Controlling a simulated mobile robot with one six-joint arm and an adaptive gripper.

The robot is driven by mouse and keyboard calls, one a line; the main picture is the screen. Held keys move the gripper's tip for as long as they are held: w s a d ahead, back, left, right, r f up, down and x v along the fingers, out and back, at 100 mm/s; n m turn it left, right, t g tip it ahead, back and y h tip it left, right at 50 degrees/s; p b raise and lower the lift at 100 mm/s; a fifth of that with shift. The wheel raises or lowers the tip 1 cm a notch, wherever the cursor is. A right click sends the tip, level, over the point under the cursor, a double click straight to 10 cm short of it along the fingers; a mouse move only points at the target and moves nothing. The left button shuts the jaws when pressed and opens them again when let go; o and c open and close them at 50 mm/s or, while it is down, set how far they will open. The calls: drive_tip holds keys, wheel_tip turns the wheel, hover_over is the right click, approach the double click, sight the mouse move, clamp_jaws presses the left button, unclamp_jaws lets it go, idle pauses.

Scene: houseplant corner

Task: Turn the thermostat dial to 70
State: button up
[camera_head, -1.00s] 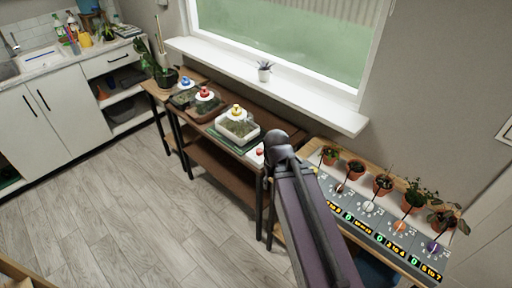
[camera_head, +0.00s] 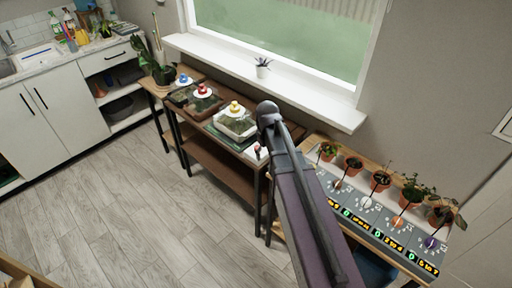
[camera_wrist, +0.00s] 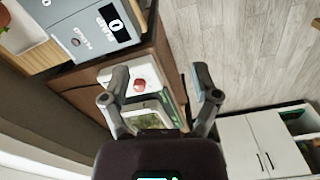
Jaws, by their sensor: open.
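I cannot tell for sure which control is the thermostat dial. A grey control panel (camera_head: 390,235) at the lower right bears several round dials, among them a white dial (camera_head: 367,202), an orange dial (camera_head: 397,223) and a purple dial (camera_head: 430,242), with number displays along its front. Its corner shows upside down in the wrist view (camera_wrist: 62,50), with a display reading 0. A small white plate with a red knob (camera_wrist: 138,86) lies near my left finger. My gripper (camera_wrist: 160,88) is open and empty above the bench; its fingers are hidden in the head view.
Lidded trays with blue, red and yellow knobs (camera_head: 235,106) stand on the brown bench (camera_head: 215,165). Several potted plants (camera_head: 381,179) line the panel's back. A white windowsill (camera_head: 300,95) runs behind. The wood floor (camera_head: 100,200) is clear at left.

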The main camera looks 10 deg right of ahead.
sight(257, 147)
drive_tip(key=w+n, duration=0.5)
drive_tip(key=w, duration=1.1)
drive_tip(key=shift+w+r, duration=0.25)
drive_tip(key=shift+r, duration=0.05)
drive_tip(key=shift+a+f, duration=0.1)
drive_tip(key=shift+f, duration=0.05)
drive_tip(key=f+b, duration=1.3)
drive_tip(key=shift+w+d+f, duration=0.15)
drive_tip(key=shift+d+f, duration=0.05)
drive_tip(key=shift+f, duration=0.05)
clamp_jaws()
